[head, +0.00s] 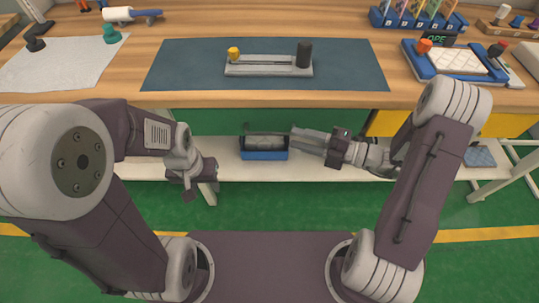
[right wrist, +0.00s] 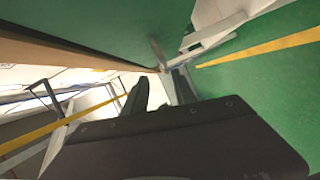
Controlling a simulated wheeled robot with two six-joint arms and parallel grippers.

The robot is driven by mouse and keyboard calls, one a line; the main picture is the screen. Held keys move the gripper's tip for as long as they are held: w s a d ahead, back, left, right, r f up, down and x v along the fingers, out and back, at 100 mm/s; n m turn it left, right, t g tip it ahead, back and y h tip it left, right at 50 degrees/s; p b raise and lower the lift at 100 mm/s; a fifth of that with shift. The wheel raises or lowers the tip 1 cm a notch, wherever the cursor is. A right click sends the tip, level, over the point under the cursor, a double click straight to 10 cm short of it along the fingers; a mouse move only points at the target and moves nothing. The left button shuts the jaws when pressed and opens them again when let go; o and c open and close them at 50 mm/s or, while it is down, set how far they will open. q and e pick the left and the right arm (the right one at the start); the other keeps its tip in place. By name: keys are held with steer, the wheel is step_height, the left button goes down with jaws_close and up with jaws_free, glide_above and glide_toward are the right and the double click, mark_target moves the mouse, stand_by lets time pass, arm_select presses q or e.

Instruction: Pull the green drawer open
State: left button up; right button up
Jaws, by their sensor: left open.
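The green drawer (head: 225,122) is a plain green front under the worktop, left of a yellow one. I cannot tell a handle on it clearly. My right gripper (head: 294,140) is low in front of the green front, pointing left, its two fingers apart with nothing seen between them. In the right wrist view the fingers (right wrist: 160,88) also stand apart, and a green panel (right wrist: 95,25) fills the upper left. My left gripper (head: 190,190) is open, pointing down, left of the drawer and away from it.
A blue bin (head: 263,155) with a grey thing in it is on the white lower shelf (head: 228,172), close to my right fingertips. The yellow drawer (head: 388,123) is partly behind my right arm. A grey fixture (head: 268,70) lies on the dark mat (head: 180,65) above.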

mark_target(273, 133)
steer(key=b+x, duration=0.1)
steer(key=x, duration=0.4)
steer(key=f+b+x, duration=0.1)
steer(key=x, duration=0.2)
steer(key=shift+w+a+b, duration=0.25)
steer(key=shift+w+b, duration=0.05)
steer(key=shift+w, duration=0.05)
arm_select(q)
step_height(273, 133, down, 4)
steer(key=shift+r, duration=0.2)
arm_select(e)
jaws_close()
stand_by(0.7)
